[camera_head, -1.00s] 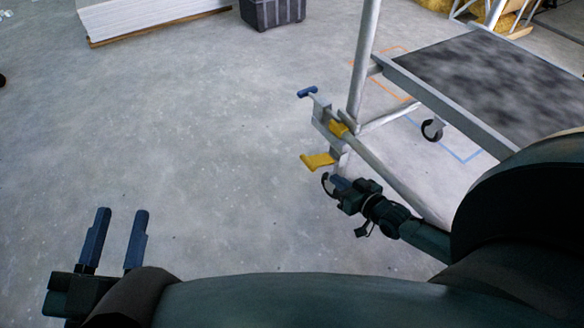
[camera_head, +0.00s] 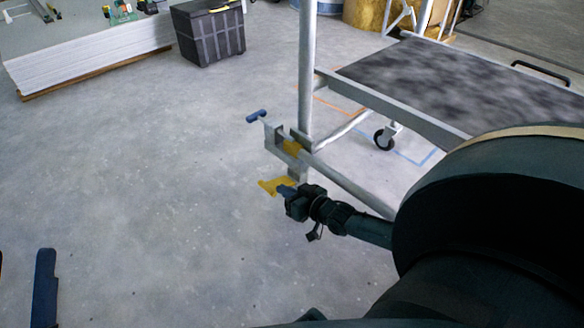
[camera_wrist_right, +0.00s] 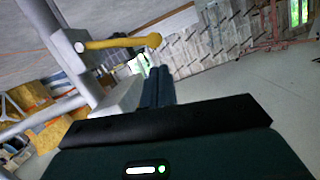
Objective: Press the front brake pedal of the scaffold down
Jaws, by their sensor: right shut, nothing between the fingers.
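The yellow brake pedal (camera_head: 275,186) sticks out low at the near corner of the scaffold (camera_head: 306,80). It also shows in the right wrist view as a yellow bar with a rounded end (camera_wrist_right: 120,43). My right gripper (camera_head: 285,190) is shut and empty, its fingertips close beside the pedal in the head view. In the right wrist view its closed fingers (camera_wrist_right: 158,86) lie just below the pedal's rounded end in the picture; I cannot tell whether they touch. My left gripper (camera_head: 24,255) is at the lower left edge, fingers apart and empty, partly cut off.
The scaffold's dark platform (camera_head: 450,85) and a caster (camera_head: 383,139) lie to the right. A dark crate (camera_head: 209,38) and a stack of white panels (camera_head: 90,62) stand behind. The left floor is clear.

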